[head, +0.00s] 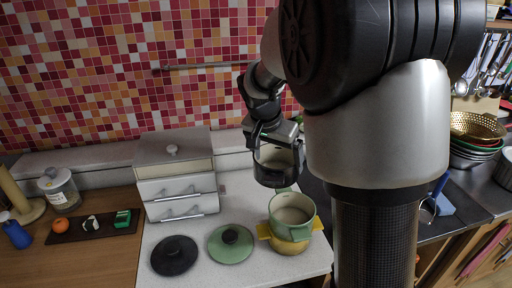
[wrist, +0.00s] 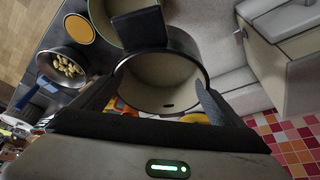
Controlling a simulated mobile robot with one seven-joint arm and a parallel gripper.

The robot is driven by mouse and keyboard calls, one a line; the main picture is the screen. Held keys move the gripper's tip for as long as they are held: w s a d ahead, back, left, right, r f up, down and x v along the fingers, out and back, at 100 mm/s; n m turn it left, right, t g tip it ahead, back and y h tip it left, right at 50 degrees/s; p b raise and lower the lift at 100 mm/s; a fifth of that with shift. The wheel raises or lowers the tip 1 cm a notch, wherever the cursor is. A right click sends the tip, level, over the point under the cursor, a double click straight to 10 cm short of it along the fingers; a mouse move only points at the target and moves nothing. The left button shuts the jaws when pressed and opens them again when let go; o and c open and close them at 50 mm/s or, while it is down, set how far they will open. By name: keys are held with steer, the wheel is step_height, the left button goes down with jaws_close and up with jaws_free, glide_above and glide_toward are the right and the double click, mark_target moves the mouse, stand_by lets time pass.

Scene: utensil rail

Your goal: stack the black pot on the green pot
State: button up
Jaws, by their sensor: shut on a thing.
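My gripper (head: 268,142) is shut on the black pot (head: 274,170) and holds it upright in the air. The wrist view shows the black pot's pale, empty inside (wrist: 158,84) between the two fingers (wrist: 160,98). The green pot (head: 292,210) sits in the yellow pot (head: 287,246) on the white counter, and its pale inside looks empty. In the head view the black pot is just above and a little left of the green pot, apart from it. Part of a green-rimmed pot (wrist: 98,22) shows at the top of the wrist view.
A black lid (head: 174,256) and a green lid (head: 231,244) lie on the counter left of the pots. A drawer box (head: 178,175) stands behind them. In the wrist view a pan with food (wrist: 65,66) is at the left.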

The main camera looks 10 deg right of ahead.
steer(key=s+d+r+m+p, duration=0.1)
steer(key=s+d+r+m, duration=0.1)
steer(key=s, duration=0.6)
steer(key=shift+s+d+r+g+h+p, duration=0.2)
steer(key=shift+d+r+g+h+p, duration=0.1)
steer(key=shift+r+p, duration=0.1)
steer(key=shift+f+b, duration=0.1)
steer(key=shift+b, duration=0.25)
step_height(320, 180, down, 6)
steer(key=b, duration=0.5)
steer(key=shift+f+b, duration=0.9)
steer(key=shift+b, duration=0.3)
steer(key=o, duration=1.2)
steer(key=shift+a+r, duration=0.1)
steer(key=p+v, duration=0.2)
steer(key=v, duration=1.5)
steer(key=shift+r, duration=0.25)
